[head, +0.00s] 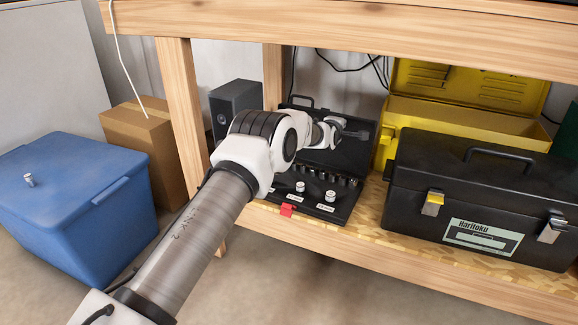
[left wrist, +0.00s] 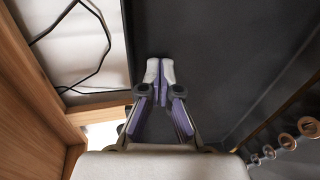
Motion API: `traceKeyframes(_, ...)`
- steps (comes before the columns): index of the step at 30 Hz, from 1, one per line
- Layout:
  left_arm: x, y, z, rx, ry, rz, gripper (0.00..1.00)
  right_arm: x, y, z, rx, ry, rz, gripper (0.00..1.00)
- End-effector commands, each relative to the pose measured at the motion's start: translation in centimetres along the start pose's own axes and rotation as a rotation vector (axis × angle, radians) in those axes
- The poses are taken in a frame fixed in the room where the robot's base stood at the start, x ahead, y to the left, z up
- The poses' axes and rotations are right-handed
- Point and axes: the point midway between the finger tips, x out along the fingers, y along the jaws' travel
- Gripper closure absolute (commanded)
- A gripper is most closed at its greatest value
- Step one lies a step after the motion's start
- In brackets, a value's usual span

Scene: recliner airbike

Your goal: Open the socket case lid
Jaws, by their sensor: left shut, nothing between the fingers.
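The black socket case (head: 326,208) sits on the lower shelf with its lid (head: 345,158) standing up at the back, open. A red latch (head: 286,210) shows at its front edge, and several metal sockets (head: 330,195) show in the base. My left gripper (head: 358,134) is at the inner face of the lid, shut and empty. In the left wrist view its closed fingertips (left wrist: 160,72) lie over the dark lid (left wrist: 225,60), near its edge; I cannot tell whether they touch it. My arm hides part of the case. My right gripper is not in view.
A black toolbox (head: 470,195) stands to the right, with an open yellow toolbox (head: 408,112) behind it. A dark speaker-like box (head: 236,105) is left of the case. The wooden bench top (head: 350,30) and leg (head: 183,110) frame the shelf. A blue bin (head: 75,185) stands left.

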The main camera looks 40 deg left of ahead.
Motion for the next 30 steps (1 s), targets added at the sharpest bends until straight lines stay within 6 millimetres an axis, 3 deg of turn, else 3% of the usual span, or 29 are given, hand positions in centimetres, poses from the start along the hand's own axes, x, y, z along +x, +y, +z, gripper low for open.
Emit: traceKeyframes(30, -10.8, -3.7, 0.0, -0.001, 0.0, -0.003, 1.0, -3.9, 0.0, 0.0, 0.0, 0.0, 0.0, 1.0)
